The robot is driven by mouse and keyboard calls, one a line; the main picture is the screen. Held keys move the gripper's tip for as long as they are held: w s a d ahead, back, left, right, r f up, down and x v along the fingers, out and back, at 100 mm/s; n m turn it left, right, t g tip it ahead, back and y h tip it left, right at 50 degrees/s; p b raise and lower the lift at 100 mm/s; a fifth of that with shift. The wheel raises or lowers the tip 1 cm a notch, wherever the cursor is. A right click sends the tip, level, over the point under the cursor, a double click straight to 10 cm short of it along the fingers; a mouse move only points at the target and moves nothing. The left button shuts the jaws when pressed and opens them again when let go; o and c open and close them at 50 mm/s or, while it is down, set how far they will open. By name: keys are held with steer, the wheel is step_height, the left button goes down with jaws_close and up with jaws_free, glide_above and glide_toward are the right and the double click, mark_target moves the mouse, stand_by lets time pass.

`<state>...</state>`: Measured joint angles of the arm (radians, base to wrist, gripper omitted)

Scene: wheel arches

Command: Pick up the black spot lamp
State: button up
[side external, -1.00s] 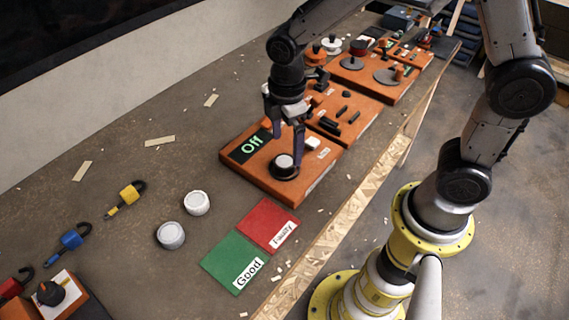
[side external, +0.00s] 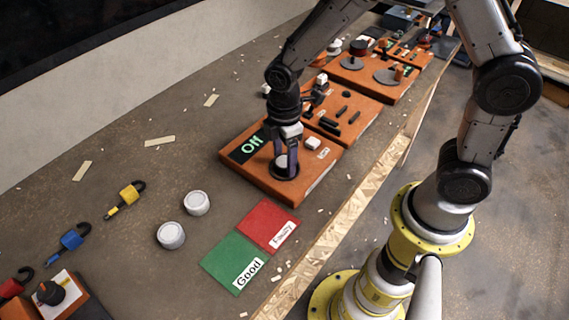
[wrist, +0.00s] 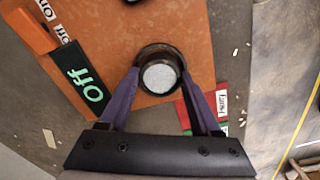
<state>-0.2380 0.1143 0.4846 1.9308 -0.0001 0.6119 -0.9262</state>
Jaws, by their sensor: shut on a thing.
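The black spot lamp (side external: 282,160) is a round black-rimmed piece with a pale grey-white face. It sits upright at the front corner of an orange board (side external: 318,187) marked "Off". In the wrist view the lamp (wrist: 159,77) lies between the purple fingers. My gripper (side external: 285,167) points down and is shut on the lamp, one finger on each side. It also shows in the wrist view (wrist: 161,75). The fingers hide part of the lamp's sides in the side view. I cannot tell any gap below it.
Two white round lamps (side external: 196,203) (side external: 171,235) stand on the bench left of the board. A green "Good" card (side external: 228,262) and a red "Faulty" card (side external: 264,221) lie in front. A white switch (side external: 312,143) is close to my gripper. More orange boards (side external: 350,112) stand behind.

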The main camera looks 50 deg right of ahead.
jaws_close()
steer(key=shift+r, duration=0.1)
